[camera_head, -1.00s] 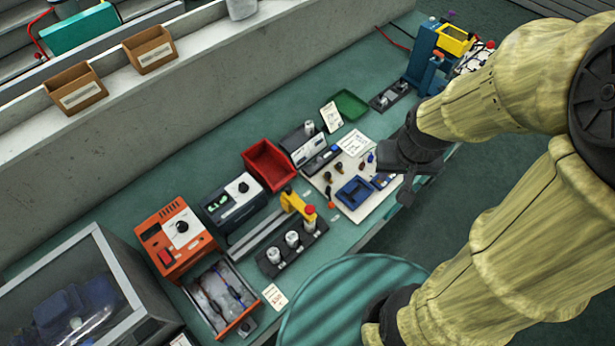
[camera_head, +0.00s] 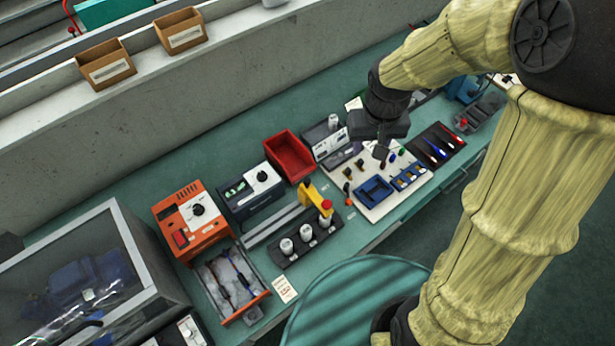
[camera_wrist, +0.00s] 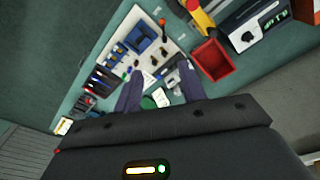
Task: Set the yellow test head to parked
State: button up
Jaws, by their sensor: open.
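The yellow test head (camera_head: 313,199) with a red knob (camera_head: 326,206) stands on the bench in the head view. It sits at the right end of a grey rail (camera_head: 275,221), behind a dark block (camera_head: 304,244) with white-topped cylinders. In the wrist view the yellow test head (camera_wrist: 200,18) is at the top edge, partly cut off. My gripper (camera_head: 381,150) is open and empty over the white board, to the right of the test head and apart from it. Its two fingers also show in the wrist view (camera_wrist: 160,92).
A red bin (camera_head: 289,155) stands behind the test head. A dark meter (camera_head: 250,190) and an orange unit (camera_head: 191,221) stand to its left. The white board (camera_head: 385,207) carries blue trays and small parts. A glass-fronted case (camera_head: 90,280) stands at left; a concrete ledge (camera_head: 180,95) runs behind.

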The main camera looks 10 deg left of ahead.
aim_at(307, 179)
jog(key=a+f+n+g, duration=0.1)
jog(key=a+f+n, duration=0.1)
jog(key=a, duration=1.2)
jog(key=shift+w+f+n, duration=0.3)
jog(key=shift+w+n, duration=0.15)
jog(key=shift+n, duration=0.05)
notch_tip(307, 179, down, 17)
jog(key=p, duration=0.3)
jog(key=shift+f, duration=0.2)
grip_shut()
